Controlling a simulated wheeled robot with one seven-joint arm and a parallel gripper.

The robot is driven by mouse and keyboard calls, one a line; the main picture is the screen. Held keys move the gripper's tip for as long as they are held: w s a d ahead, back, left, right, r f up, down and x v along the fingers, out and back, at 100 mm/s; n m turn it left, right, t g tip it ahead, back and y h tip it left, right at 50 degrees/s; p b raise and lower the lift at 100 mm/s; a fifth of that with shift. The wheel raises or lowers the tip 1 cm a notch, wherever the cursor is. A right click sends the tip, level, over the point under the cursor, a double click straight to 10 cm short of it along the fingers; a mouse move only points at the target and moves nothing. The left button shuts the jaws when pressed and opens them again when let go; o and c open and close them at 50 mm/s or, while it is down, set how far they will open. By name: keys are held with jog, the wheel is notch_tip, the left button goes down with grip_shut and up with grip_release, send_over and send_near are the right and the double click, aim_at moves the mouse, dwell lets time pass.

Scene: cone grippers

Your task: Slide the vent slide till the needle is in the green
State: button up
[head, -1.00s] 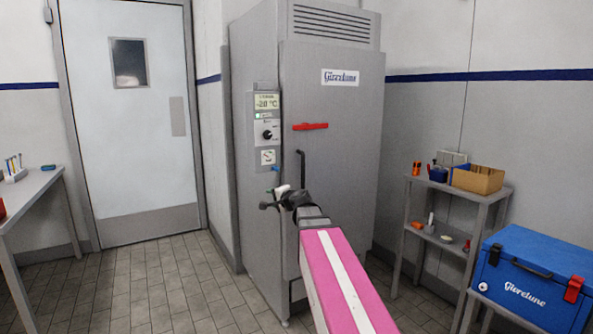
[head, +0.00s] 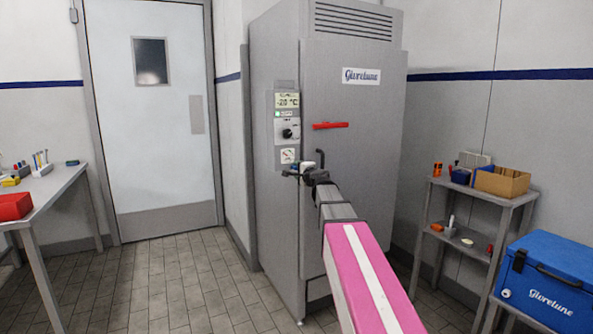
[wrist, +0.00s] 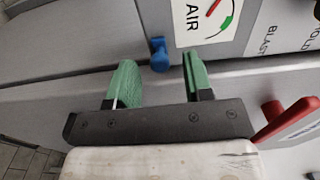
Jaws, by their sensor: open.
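The vent slide's small blue knob (wrist: 159,54) shows in the wrist view on the grey cabinet face, just beyond and between my fingertips, apart from both. My gripper (wrist: 160,80) has two green fingers, spread wide with nothing between them. The air gauge (wrist: 204,22) is a white plate above the knob, with a red needle and a green arc. The frame edge cuts off the gauge, and the visible part of the needle lies off the green. In the head view my gripper (head: 297,171) is just below the gauge (head: 288,156) and hides the knob.
A red handle (wrist: 287,119) sticks out at the right of the wrist view; it is on the freezer door (head: 330,125) in the head view. A shelf with boxes (head: 480,190) and a blue cooler (head: 550,275) stand at right, a table (head: 60,190) at left.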

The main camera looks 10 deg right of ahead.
aim_at(285, 167)
jog(key=shift+x, duration=1.15)
grip_shut()
jog(key=a, duration=0.1)
jog(key=s+a, duration=0.1)
jog(key=a, duration=0.1)
jog(key=shift+s+a, duration=0.15)
jog(key=shift+a, duration=0.15)
grip_release()
